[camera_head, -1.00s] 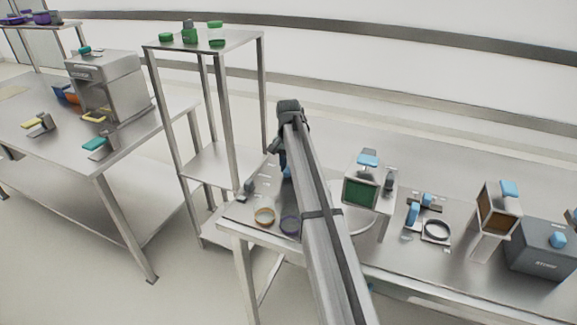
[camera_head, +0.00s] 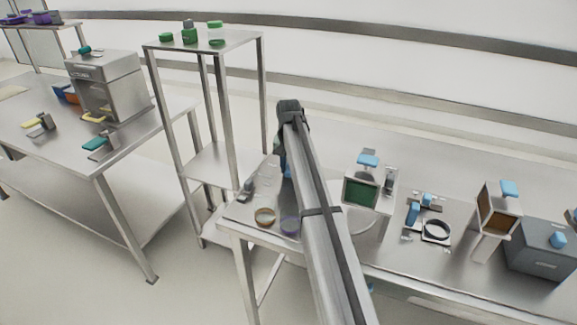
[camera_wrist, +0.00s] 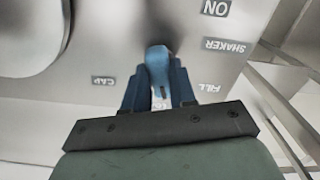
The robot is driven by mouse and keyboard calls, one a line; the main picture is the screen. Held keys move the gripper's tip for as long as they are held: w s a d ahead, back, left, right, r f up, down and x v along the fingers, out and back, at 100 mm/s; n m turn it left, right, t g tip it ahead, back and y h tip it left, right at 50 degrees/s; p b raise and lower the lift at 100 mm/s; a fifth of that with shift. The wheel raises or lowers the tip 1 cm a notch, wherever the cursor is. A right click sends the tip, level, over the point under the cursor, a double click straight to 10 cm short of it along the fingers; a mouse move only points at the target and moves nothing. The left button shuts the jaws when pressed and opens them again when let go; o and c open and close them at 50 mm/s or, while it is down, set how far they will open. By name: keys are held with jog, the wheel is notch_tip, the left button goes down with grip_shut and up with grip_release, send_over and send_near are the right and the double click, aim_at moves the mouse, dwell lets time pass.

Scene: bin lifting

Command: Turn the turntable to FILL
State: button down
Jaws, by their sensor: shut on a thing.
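In the wrist view, my gripper (camera_wrist: 158,92) is shut on a blue handle (camera_wrist: 157,62), with a dark finger on each side of it. The handle stands over a grey metal surface with printed labels. The FILL label (camera_wrist: 208,87) is just right of the gripper, and the CAP label (camera_wrist: 102,81) is to the left. The SHAKER label (camera_wrist: 228,45) is farther up and right. Part of a round metal plate, likely the turntable (camera_head: 364,226), shows right of my arm.
A machine with a green screen (camera_head: 361,193) stands close right of my arm. A tall metal shelf (camera_head: 205,40) stands to the left.

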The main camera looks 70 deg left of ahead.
jog(key=n, duration=0.4)
jog(key=shift+n, duration=2.8)
jog(key=c, duration=0.9)
grip_release()
jog(key=shift+r, duration=0.1)
notch_tip(320, 180, up, 14)
jog(key=shift+f, duration=0.15)
